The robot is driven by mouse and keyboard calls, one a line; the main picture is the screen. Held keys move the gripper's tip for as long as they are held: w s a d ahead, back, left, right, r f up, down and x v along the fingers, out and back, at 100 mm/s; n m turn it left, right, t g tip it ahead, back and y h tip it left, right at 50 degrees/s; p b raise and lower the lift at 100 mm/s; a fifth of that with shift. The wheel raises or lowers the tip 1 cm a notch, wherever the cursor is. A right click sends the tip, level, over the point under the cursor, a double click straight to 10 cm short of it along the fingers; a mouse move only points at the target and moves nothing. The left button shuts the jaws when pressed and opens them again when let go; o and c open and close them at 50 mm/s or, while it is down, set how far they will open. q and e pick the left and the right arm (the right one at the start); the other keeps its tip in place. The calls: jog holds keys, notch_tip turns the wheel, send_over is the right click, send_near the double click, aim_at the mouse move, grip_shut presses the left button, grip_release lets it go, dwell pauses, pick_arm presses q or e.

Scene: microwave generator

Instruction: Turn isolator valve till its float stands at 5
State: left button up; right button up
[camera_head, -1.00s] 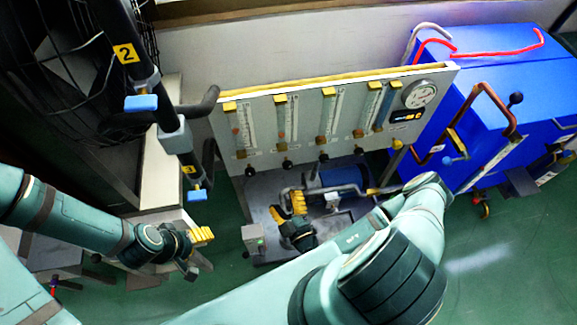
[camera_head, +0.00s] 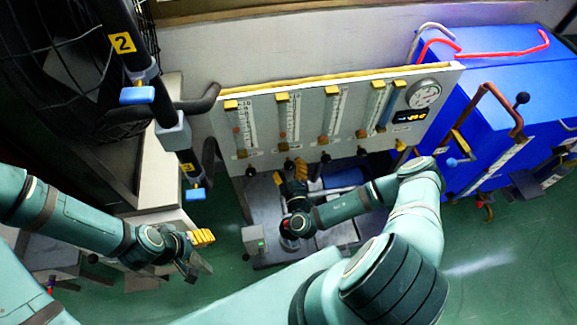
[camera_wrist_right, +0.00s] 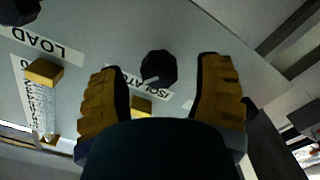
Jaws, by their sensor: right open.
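The isolator valve knob (camera_wrist_right: 158,68) is black with a pale pointer. It sits ahead of my right gripper, between the open fingers (camera_wrist_right: 160,95) in the picture, with its ISOLATOR label partly hidden. No contact shows. In the head view my right gripper (camera_head: 290,173) is just below the second knob (camera_head: 288,163) from the left on the grey flowmeter panel (camera_head: 262,125). Labels there are too small to read. Each tube shows a small orange float; the second tube's float (camera_head: 282,135) is low, its number unreadable. My left gripper (camera_head: 193,250) hangs far left of the panel, its opening unclear.
The LOAD knob (camera_wrist_right: 18,10) and a yellow tube block (camera_wrist_right: 45,72) are left of the isolator in the wrist view. A blue cabinet (camera_head: 500,75) with pipes stands right. A black post (camera_head: 135,65) with blue clips stands left. Green floor is open at lower right.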

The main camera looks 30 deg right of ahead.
jog(key=shift+w+d, duration=0.15)
jog(key=shift+w, duration=0.5)
grip_shut()
jog(key=shift+r+n+p, duration=0.15)
jog(key=shift+n+p, duration=0.65)
jog(key=shift+p, duration=0.15)
jog(key=shift+n+p, duration=0.85)
jog(key=shift+n, duration=0.25)
jog(key=shift+n+p, duration=0.4)
jog(key=shift+n, duration=0.1)
jog(key=shift+n+p, duration=0.3)
jog(key=shift+n, duration=0.3)
